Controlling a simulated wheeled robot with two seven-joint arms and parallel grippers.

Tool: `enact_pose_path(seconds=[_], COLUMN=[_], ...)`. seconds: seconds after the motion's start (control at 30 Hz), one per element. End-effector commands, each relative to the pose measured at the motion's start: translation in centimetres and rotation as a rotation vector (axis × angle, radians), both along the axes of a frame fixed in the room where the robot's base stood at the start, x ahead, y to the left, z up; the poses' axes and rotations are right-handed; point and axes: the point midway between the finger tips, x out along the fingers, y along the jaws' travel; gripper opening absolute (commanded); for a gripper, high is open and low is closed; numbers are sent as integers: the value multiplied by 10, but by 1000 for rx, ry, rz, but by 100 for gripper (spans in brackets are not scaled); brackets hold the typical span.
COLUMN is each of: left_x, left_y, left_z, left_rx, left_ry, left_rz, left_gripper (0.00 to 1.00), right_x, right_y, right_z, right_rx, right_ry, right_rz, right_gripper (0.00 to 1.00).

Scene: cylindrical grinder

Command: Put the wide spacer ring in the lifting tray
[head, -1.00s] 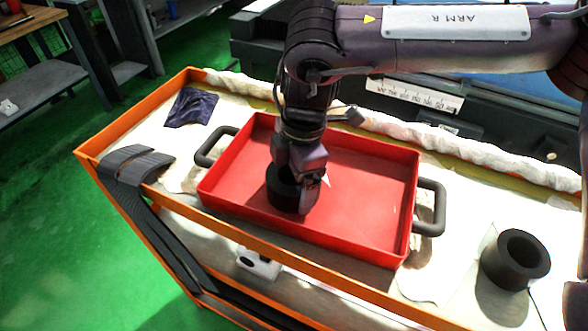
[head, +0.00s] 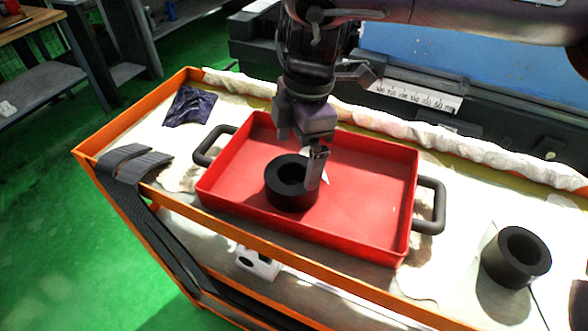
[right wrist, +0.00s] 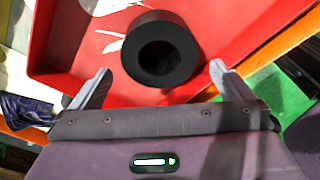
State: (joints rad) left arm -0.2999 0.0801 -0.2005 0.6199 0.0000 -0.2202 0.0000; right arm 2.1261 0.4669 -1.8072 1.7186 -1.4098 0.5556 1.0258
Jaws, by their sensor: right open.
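A thick black ring (head: 292,199) lies flat, hole up, on the floor of the red lifting tray (head: 365,205), left of its middle. In the right wrist view the ring (right wrist: 186,62) lies beyond and between the spread fingers. My right gripper (head: 308,160) is open and empty, just above and behind the ring, one finger overlapping its right edge in the head view. A second black ring (head: 515,259) stands on the cart top to the right of the tray. I cannot tell for certain which ring is the wide one. My left gripper is not seen.
The orange cart (head: 120,131) carries the tray, with a dark cloth (head: 190,106) at its back left and dark straps (head: 137,160) over its left edge. The tray has black handles (head: 430,205) at both ends. The tray's right half is bare.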

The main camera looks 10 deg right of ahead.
Motion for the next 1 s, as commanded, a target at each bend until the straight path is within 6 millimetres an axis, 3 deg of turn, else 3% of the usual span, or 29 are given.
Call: enact_pose_path(seconds=[0.17, 0.3, 1.0], left_x=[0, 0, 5], left_y=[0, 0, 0], left_z=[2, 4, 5], left_rx=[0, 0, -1], left_ry=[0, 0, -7], left_rz=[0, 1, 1], left_gripper=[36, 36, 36], right_x=[2, 2, 1], right_y=[-4, -6, -6], right_z=[36, 49, 53], right_rx=[-2, -1, -1], right_ry=[-5, -3, 1], right_rz=[0, 1, 1], right_gripper=[100, 100, 100])
